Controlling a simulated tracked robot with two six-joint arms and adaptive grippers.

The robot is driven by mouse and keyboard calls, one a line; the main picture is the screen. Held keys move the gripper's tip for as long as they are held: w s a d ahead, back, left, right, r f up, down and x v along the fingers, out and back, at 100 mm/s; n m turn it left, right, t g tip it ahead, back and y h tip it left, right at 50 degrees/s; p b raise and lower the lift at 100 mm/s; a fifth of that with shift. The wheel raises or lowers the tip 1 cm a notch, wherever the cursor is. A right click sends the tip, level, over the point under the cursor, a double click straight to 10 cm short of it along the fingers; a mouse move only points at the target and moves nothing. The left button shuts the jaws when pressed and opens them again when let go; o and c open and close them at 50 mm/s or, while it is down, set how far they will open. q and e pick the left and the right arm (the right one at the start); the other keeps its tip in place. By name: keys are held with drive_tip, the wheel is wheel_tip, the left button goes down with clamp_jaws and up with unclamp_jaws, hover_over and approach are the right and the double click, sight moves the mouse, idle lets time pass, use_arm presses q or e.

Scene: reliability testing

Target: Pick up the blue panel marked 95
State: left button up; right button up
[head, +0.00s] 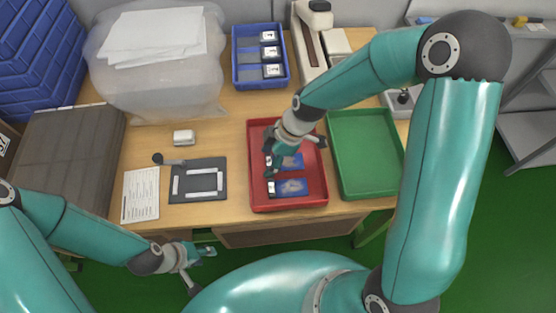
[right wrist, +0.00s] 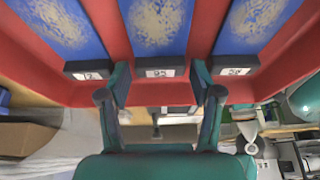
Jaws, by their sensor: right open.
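The blue panel marked 95 (right wrist: 158,30) is the middle of three blue panels with black labelled ends in the right wrist view. It lies in the red tray (head: 288,207); in the head view, the middle panel (head: 294,163) is partly covered by my right gripper (head: 270,157). My right gripper is open, and in the right wrist view its fingertips (right wrist: 160,78) are on either side of the black end, with nothing clamped. I cannot tell whether they touch it. My left gripper (head: 207,267) is open and empty, in front of the table's edge.
Another blue panel (head: 293,187) lies nearer in the red tray. An empty green tray (head: 365,150) stands to the right. A dark fixture (head: 198,194) and a paper sheet (head: 140,195) lie to the left. A blue bin (head: 251,75) stands behind.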

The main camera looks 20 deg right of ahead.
drive_tip(key=shift+c, duration=0.3)
drive_tip(key=c, duration=0.8)
drive_tip(key=shift+o, duration=0.2)
drive_tip(key=shift+r, duration=0.2)
